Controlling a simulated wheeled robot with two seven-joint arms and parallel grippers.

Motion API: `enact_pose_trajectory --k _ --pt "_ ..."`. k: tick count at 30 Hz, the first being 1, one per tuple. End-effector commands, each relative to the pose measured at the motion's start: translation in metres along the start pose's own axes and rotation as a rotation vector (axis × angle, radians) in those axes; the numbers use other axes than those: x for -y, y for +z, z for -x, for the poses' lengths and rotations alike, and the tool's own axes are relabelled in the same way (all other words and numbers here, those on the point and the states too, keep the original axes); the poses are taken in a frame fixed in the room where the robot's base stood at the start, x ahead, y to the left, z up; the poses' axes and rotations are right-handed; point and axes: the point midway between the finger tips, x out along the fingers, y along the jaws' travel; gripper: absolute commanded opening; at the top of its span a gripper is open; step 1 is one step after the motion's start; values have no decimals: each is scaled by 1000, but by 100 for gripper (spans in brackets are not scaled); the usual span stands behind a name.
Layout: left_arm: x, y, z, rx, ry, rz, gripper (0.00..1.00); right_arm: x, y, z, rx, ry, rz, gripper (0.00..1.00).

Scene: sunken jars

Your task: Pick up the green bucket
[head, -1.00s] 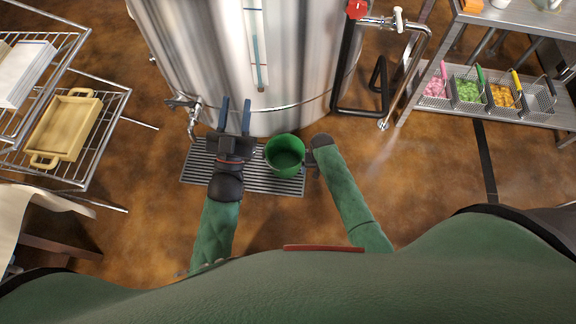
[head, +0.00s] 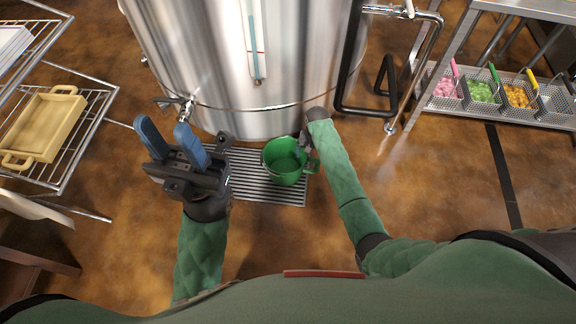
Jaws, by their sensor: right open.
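The green bucket (head: 284,172) stands upright on a grey slatted floor grate (head: 246,190) in front of the large steel tank. It looks empty from above, and a handle shows on its right side. My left gripper (head: 168,140) is raised to the left of the bucket, apart from it, with its two blue fingers spread and nothing between them. My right gripper (head: 304,140) is at the bucket's upper right rim. My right forearm partly hides its fingers, and I cannot tell whether they touch the rim.
The steel tank (head: 240,60) with its pipes and a black handle (head: 385,85) stands right behind the bucket. A wire rack with a yellow tray (head: 48,125) is at the left. A metal shelf with baskets (head: 480,92) is at the right. The floor (head: 420,190) between is open.

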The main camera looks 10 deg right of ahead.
Motion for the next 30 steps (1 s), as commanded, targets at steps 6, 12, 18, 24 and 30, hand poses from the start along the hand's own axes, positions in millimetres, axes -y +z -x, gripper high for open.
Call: enact_pose_trajectory --k 6,12,18,24,30 --pt "-1 1 5 -4 -6 14 36 0 0 -17 -1 0 0 91" --pt "-4 4 13 -16 -19 45 36 -1 0 -45 1 0 0 91" --pt "-6 5 13 -17 -25 60 36 -1 0 -58 -1 0 1 91" --pt "-5 5 12 -18 -25 61 36 -1 0 -58 -1 0 1 87" --pt "-5 5 12 -20 -25 61 36 -1 0 -58 -1 0 1 48"
